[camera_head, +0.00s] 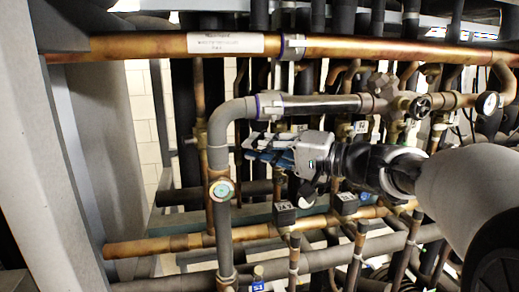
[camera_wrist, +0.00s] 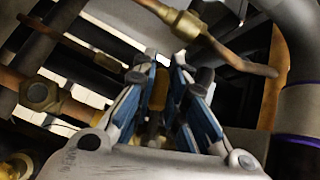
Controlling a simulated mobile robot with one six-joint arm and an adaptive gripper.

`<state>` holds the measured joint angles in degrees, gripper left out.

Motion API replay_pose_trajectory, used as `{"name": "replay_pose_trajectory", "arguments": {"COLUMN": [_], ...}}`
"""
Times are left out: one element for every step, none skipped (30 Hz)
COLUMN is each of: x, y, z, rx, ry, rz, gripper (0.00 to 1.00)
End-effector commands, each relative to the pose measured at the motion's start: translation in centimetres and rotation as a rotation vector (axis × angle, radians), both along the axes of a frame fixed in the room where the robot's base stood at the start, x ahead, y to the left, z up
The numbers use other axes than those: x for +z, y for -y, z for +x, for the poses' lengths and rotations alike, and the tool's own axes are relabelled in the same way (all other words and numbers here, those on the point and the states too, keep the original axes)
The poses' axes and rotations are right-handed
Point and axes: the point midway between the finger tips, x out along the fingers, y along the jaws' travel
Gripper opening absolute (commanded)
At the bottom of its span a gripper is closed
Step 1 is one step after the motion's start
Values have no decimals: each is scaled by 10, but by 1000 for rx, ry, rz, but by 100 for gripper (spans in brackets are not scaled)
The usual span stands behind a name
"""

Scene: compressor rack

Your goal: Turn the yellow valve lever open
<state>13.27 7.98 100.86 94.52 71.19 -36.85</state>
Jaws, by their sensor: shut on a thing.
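My gripper (camera_head: 252,149) reaches left among the pipes, just right of the grey vertical pipe. In the wrist view my gripper (camera_wrist: 167,72) has its blue-padded fingers close around a dull yellow piece, the yellow valve lever (camera_wrist: 158,90). Only a narrow part of the lever shows between the fingers. In the head view the lever is hidden by the gripper, and I cannot tell its angle to its pipe.
The grey vertical pipe (camera_head: 222,130) with a round sight glass (camera_head: 222,189) stands close to the fingers. A copper pipe (camera_head: 380,48) runs across the top. A valve handwheel (camera_head: 421,107) and a gauge (camera_head: 489,103) are at right. Pipes crowd the space around my gripper.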

Motion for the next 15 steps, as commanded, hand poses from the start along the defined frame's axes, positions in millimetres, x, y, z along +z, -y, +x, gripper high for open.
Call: {"name": "replay_pose_trajectory", "arguments": {"x": [-4,-5,-7,-9,-10,-12,-13,-14,-16,-17,-18,-19,-21,-22,-23], "y": [1,1,2,2,3,4,5,5,6,7,8,9,10,10,12], "z": [0,0,0,1,1,1,1,1,1,1,2,2,2,2,2], "rx": [0,0,-1,0,0,-1,-1,0,0,0,-1,0,0,1,0], "ry": [13,19,25,31,36,44,50,56,64,69,74,81,85,91,98], "rz": [-43,-71,-108,-135,-163,-201,-229,-257,-294,-322,-350,-385,-412,-439,-472], "gripper": [0,0,0,0,0,0,0,0,0,0,0,0,0,0,0]}}
